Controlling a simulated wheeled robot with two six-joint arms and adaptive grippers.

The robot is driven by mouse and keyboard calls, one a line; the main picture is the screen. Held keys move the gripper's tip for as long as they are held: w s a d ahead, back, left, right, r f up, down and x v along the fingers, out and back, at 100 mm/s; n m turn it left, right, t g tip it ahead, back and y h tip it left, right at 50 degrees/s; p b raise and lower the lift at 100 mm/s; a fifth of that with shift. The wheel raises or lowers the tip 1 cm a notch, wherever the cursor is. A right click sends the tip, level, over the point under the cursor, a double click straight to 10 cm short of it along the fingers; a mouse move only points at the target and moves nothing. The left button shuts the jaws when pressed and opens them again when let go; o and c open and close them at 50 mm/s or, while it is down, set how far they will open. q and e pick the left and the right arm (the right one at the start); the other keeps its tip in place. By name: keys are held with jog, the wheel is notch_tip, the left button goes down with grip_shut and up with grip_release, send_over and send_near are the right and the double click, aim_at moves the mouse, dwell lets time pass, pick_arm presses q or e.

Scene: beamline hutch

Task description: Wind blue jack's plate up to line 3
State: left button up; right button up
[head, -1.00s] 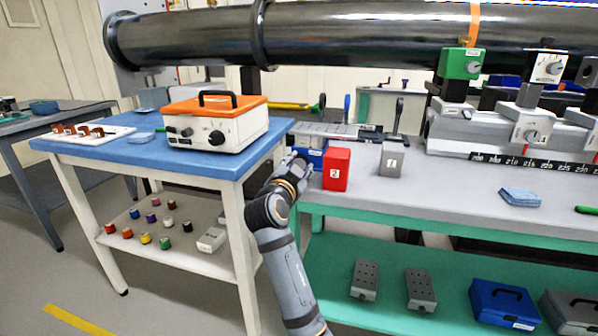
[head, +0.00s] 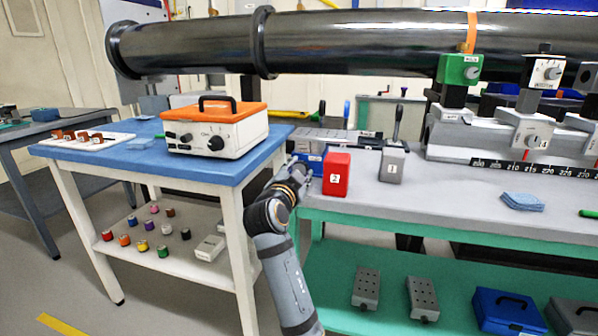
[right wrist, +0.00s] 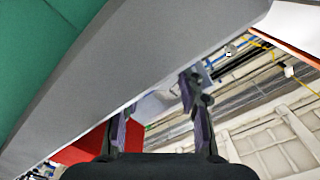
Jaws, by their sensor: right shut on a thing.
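The blue jack (head: 314,161) stands on the grey bench, just left of a red block. Only part of its blue body shows; my right gripper covers the rest, and its plate height and line marks cannot be read. My right gripper (head: 299,163) is up against the jack's front left side and shut on part of it. In the right wrist view the two dark fingers (right wrist: 158,98) stand apart, and what lies between them is not clear. My left gripper is not in view.
The red block marked 2 (head: 336,174) is close right of the gripper, with a grey block marked 1 (head: 391,165) beyond. The blue-topped table (head: 118,158) carries an orange-lidded box (head: 216,130) on the left.

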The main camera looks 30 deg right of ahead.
jog(key=o, duration=1.2)
jog(key=shift+c, duration=0.2)
